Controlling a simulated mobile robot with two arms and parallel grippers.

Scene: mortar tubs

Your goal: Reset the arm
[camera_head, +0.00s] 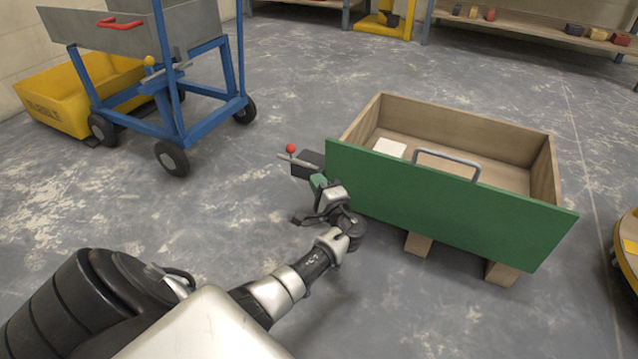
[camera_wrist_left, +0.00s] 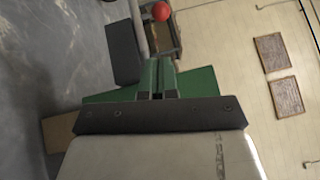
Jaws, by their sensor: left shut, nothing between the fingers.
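My left arm comes in from the lower left in the head view. Its gripper (camera_head: 318,181) is near the left edge of the green-fronted wooden drawer box (camera_head: 450,205), beside a dark box (camera_head: 308,164) with a lever and a red ball knob (camera_head: 290,149). In the left wrist view the green fingers (camera_wrist_left: 158,78) are together with nothing between them. The red knob (camera_wrist_left: 161,11) and the dark box (camera_wrist_left: 123,52) lie beyond them there. I cannot tell whether the gripper touches anything. My right gripper is not in view.
A blue-framed wheeled cart (camera_head: 180,125) with a grey tub stands at the upper left, by a yellow bin (camera_head: 58,105). Shelves (camera_head: 535,34) line the back. A white square (camera_head: 389,147) lies inside the drawer box. The floor between cart and box is clear.

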